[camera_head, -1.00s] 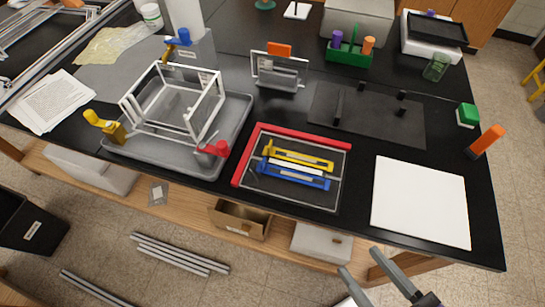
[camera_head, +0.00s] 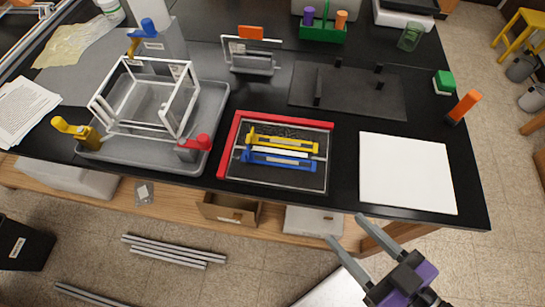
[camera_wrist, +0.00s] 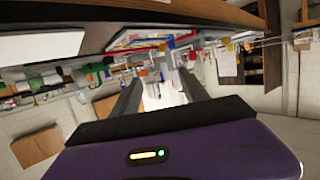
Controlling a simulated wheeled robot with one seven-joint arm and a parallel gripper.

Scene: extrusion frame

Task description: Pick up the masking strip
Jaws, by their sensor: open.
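A thin white strip (camera_head: 268,151), which looks like the masking strip, lies between a yellow bar (camera_head: 283,142) and a blue bar (camera_head: 280,160). These lie inside a flat frame with a red edge (camera_head: 228,142) on the black bench, and the bars partly hide the strip. My gripper (camera_head: 348,229) is open and empty, off the bench's front edge, to the lower right of the frame and apart from everything. Its two fingers also show in the wrist view (camera_wrist: 158,78), spread with nothing between them; the strip cannot be made out there.
A white square sheet (camera_head: 407,172) lies right of the frame. A grey tray (camera_head: 215,105) with a white wire frame and clamps stands left. A dark plate with short posts (camera_head: 348,92) lies behind. An orange-handled tool (camera_head: 464,106) stands near the right edge. Shelf boxes sit under the bench.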

